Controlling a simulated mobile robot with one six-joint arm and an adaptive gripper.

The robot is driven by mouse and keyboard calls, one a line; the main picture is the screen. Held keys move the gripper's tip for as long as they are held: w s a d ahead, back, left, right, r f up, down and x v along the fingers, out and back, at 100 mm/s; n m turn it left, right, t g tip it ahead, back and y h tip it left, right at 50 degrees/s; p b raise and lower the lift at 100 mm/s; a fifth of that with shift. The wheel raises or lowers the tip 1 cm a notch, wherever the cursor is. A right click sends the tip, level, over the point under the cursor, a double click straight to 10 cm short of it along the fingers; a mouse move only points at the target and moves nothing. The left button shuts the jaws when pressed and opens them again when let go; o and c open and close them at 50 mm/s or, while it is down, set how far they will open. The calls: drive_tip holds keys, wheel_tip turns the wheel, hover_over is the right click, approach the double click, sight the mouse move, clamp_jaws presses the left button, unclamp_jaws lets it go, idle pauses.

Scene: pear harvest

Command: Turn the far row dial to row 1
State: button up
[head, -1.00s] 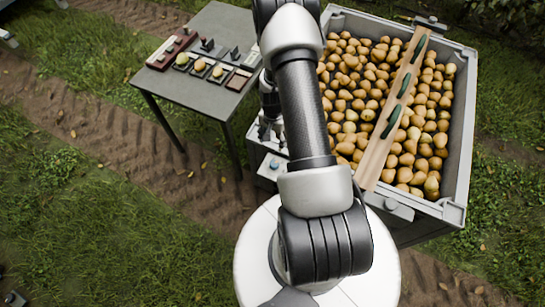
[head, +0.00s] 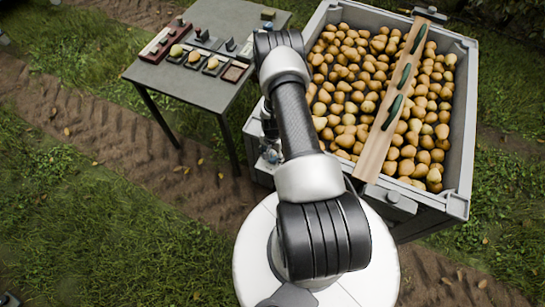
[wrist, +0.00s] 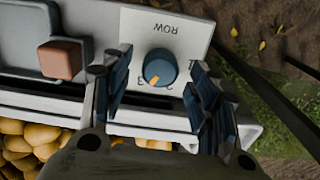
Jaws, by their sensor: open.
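The row dial (wrist: 160,67) is a round blue knob with an orange pointer mark on a white panel labelled ROW. The panel reads upside down in the wrist view. The pointer mark lies at the knob's lower edge, slightly left, near printed numbers. My gripper (wrist: 160,80) is open, with one finger on each side of the knob and gaps visible between. In the head view my gripper (head: 270,150) is down at the crate's left side, and the dial is hidden behind it.
A large grey crate (head: 465,130) of pears has a wooden board (head: 392,110) with green pieces across it. A grey table (head: 190,90) with trays and pears stands left. In the wrist view a reddish-brown block (wrist: 62,60) sits left of the dial.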

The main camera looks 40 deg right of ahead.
drive_tip(key=shift+f, duration=0.75)
drive_tip(key=shift+c, duration=0.3)
drive_tip(key=c, duration=1)
